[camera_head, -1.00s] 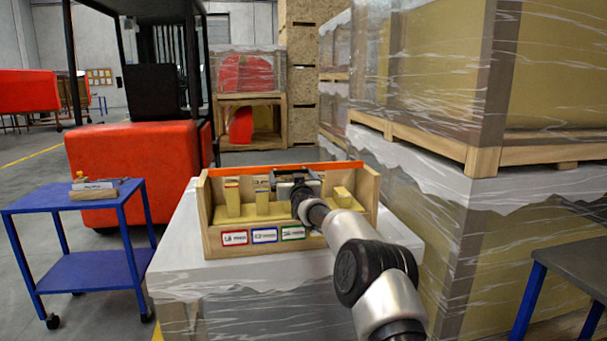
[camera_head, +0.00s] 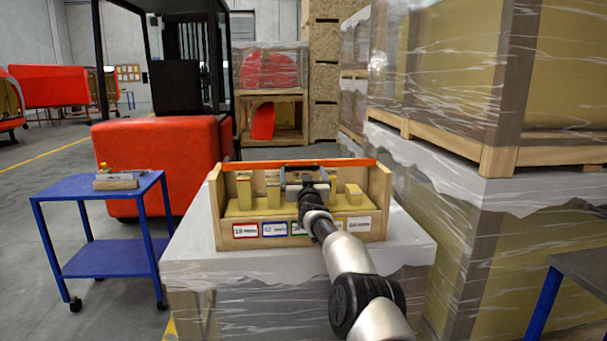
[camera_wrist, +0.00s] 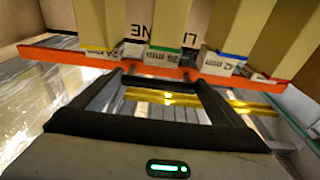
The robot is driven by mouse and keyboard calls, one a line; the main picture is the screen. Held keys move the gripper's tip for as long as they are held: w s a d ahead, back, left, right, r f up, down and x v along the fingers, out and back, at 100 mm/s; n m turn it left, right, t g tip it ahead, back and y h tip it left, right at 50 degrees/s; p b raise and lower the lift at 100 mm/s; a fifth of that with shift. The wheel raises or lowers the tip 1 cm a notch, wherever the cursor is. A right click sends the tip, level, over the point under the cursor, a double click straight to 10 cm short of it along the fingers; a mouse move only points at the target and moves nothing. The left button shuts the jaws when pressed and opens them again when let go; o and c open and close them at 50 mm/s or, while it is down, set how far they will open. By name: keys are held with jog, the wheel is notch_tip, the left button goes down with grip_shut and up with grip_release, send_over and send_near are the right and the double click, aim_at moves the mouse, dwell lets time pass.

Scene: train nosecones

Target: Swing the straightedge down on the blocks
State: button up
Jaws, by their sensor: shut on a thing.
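The straightedge is an orange bar (camera_head: 250,165) lying across the top of a wooden box (camera_head: 374,215), spanning it from left to right along the back. It also crosses the wrist view (camera_wrist: 60,56), passing by the blocks' labelled ends. Several pale yellow blocks of differing height, among them a left block (camera_head: 244,192) and a right block (camera_head: 353,194), stand in the box. In the wrist view, the block ends bear coloured edges and millimetre labels (camera_wrist: 163,55). My gripper (camera_head: 305,178) is shut on the straightedge near its middle; the exact grip is hard to see.
The box stands on a wrapped pallet load (camera_head: 195,262). A blue cart (camera_head: 75,190) with small items is at left. An orange forklift (camera_head: 150,150) stands behind. Tall wrapped crates (camera_head: 450,80) crowd the right, with a dark table (camera_head: 585,275) in front of them.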

jog(key=o, duration=1.1)
notch_tip(320, 180, down, 2)
jog(key=shift+f, duration=0.15)
jog(key=shift+o, duration=0.5)
jog(key=shift+w+f, duration=0.15)
jog(key=v, duration=1.7)
jog(key=shift+s+r+p, duration=0.2)
jog(key=shift+r+p, duration=0.15)
jog(key=shift+p, duration=0.1)
